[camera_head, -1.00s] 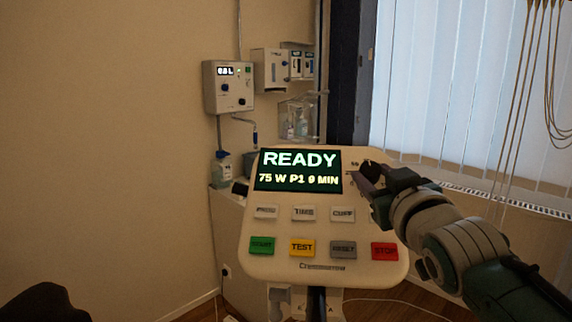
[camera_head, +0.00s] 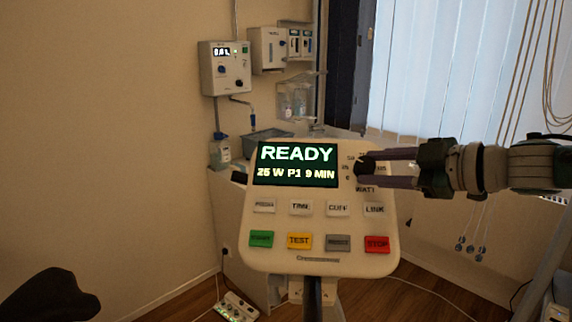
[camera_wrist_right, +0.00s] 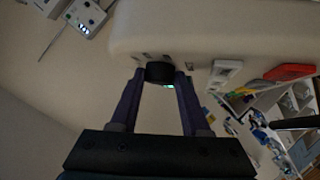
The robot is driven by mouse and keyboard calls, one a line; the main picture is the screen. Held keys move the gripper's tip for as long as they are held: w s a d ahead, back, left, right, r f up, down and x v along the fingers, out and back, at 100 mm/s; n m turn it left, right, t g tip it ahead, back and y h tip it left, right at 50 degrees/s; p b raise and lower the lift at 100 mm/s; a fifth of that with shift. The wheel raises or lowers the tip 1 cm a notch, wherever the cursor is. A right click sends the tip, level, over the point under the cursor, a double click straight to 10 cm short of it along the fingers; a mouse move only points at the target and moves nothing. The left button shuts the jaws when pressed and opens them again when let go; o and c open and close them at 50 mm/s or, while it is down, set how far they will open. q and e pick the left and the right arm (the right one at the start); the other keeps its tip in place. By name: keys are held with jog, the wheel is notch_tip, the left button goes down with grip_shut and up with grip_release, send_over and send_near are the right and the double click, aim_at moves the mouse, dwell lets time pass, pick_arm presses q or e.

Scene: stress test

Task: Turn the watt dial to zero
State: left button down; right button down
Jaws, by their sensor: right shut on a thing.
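The watt dial (camera_head: 366,167) is a dark round knob at the top right of the pale control panel (camera_head: 258,222), with the word WATT printed below it. The screen (camera_head: 297,165) reads READY, 25 W P1 9 MIN. My right gripper (camera_head: 368,167) comes in from the right and is shut on the watt dial. In the right wrist view the dial (camera_wrist_right: 159,72) sits between the two fingertips, against the panel. Its pointer mark is hidden. A dark shape at the lower left edge may be part of my left arm; my left gripper does not show.
Below the screen are several grey keys, with green (camera_head: 262,239), yellow (camera_head: 299,241), grey and red (camera_head: 377,244) buttons under them. A wall unit (camera_head: 224,67) and a counter with bottles stand behind. Cords hang at the right by the blinds (camera_head: 440,70).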

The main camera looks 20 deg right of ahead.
jog(key=shift+w+d+r+n+g+y+b, duration=0.15)
jog(key=shift+n+g+y+b, duration=0.15)
jog(key=shift+n, duration=0.2)
jog(key=shift+w+d+n+g+y+b, duration=0.1)
jog(key=shift+n+g+y, duration=0.1)
jog(key=shift+n+g, duration=0.25)
jog(key=n+g+y+b, duration=0.1)
jog(key=n+g+b, duration=0.2)
jog(key=n+b, duration=0.1)
jog(key=shift+w+b, duration=0.15)
jog(key=shift+b, duration=0.7)
jog(key=shift+n+g+b, duration=0.45)
jog(key=shift+g+b, duration=0.1)
jog(key=shift+b, duration=0.55)
jog(key=shift+a+r+n+g+b, duration=0.15)
jog(key=shift+r+n+g+b, duration=0.15)
jog(key=shift+b, duration=0.4)
jog(key=c, duration=0.7)
grip_release()
jog(key=shift+w+a, duration=0.1)
jog(key=shift+o, duration=0.2)
